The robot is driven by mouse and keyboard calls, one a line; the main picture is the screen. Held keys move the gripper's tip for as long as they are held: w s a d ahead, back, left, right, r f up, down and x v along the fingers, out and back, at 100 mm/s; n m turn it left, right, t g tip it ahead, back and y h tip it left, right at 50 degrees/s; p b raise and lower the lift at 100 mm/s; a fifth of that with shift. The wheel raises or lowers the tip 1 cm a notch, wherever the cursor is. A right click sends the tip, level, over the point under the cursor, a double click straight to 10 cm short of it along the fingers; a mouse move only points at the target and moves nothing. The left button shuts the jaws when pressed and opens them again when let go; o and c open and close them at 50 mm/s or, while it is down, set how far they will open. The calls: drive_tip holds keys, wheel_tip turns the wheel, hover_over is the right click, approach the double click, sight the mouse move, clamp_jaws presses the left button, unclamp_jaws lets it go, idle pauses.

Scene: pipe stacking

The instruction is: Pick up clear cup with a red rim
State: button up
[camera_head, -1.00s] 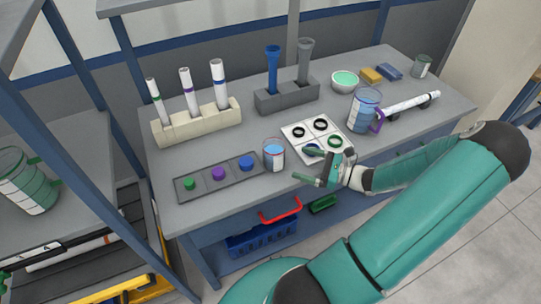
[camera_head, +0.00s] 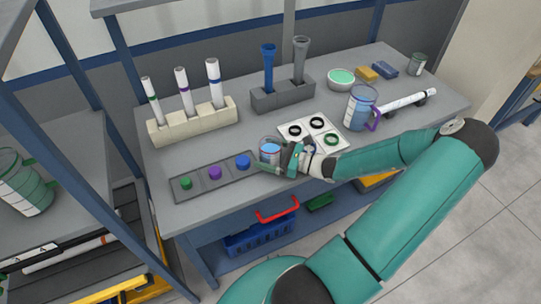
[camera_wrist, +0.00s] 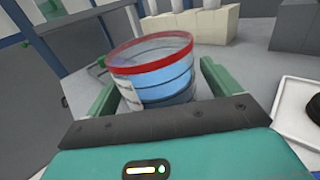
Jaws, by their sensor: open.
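The clear cup with a red rim (camera_wrist: 157,68) is close in the wrist view, upright with blue contents and dark lines around it. My gripper (camera_wrist: 160,95) is open, with one green finger on each side of the cup; I cannot tell whether either finger touches it. In the head view the cup (camera_head: 269,150) stands on the grey table (camera_head: 215,215), right of the tray with coloured knobs. My gripper (camera_head: 283,158) is at its right and front side there and hides part of it.
A dark tray with green, purple and blue knobs (camera_head: 172,191) lies left of the cup. A white board with rings (camera_head: 336,146) is just right. Behind stand a cream rack with white tubes (camera_head: 165,133) and a grey holder with pipes (camera_head: 283,99). A blue pitcher (camera_head: 360,107) stands at right.

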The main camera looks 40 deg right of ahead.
drive_tip(key=c, duration=1.2)
drive_tip(key=shift+c, duration=0.2)
drive_tip(key=shift+r, duration=0.25)
drive_tip(key=shift+r, duration=1.1)
drive_tip(key=s+a+r, duration=0.3)
drive_tip(key=s+r, duration=0.7)
drive_tip(key=s, duration=0.3)
drive_tip(key=shift+s+r, duration=0.15)
